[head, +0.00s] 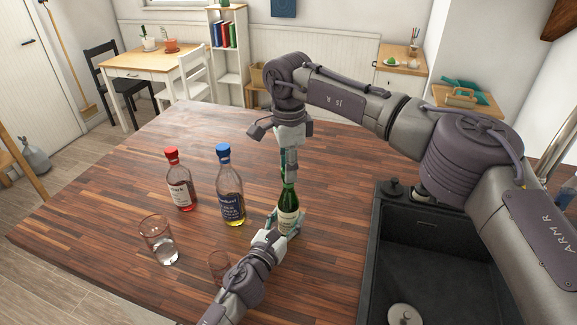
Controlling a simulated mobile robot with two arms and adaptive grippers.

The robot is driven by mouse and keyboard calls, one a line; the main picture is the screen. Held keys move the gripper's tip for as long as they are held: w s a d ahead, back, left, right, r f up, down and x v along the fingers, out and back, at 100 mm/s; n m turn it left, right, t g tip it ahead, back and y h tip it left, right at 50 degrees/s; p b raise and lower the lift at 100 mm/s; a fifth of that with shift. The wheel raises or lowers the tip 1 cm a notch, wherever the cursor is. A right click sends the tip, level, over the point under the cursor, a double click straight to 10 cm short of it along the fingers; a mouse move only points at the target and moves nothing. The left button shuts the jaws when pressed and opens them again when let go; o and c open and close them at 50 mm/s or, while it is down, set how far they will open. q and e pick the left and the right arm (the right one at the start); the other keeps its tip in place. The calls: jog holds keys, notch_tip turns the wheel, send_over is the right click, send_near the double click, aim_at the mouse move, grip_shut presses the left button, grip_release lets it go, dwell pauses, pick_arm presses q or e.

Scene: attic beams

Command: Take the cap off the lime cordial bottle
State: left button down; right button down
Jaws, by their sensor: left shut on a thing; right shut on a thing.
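The lime cordial bottle (288,206), dark green with a pale label, stands upright on the wooden counter left of the sink. My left gripper (287,222) is shut around the lower part of this bottle. My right gripper (290,170) comes down from above and is shut at the top of the same bottle. The cap is hidden by the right gripper's fingers, so I cannot see whether it is still seated on the neck.
A red-capped bottle (180,184) and a blue-capped bottle (230,190) stand left of the grippers. A glass (158,240) stands at front left, and another glass (220,265) is partly behind my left arm. The black sink (372,265) lies right. The counter's far left is clear.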

pick_arm(q)
jog(key=shift+f, duration=0.1)
pick_arm(e)
jog(key=shift+r, duration=0.2)
jog(key=shift+r, duration=0.95)
jog(key=shift+r, duration=2)
pick_arm(q)
jog(key=shift+c, duration=1.6)
grip_release()
jog(key=shift+s, duration=0.1)
